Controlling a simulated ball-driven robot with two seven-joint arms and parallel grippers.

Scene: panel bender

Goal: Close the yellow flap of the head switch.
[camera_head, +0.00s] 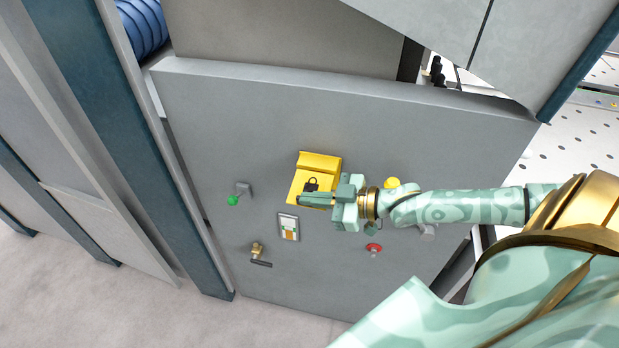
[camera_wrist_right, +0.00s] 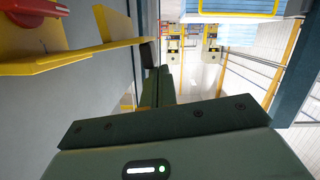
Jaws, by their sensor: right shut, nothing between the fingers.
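My right gripper (camera_head: 308,196) is shut and empty at the flap's lower edge in the head view. In the wrist view its fingers (camera_wrist_right: 157,88) are close to the flap's outer end; I cannot tell whether they touch. My left gripper is not in view.
A dark blue post (camera_head: 125,130) stands to the left.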

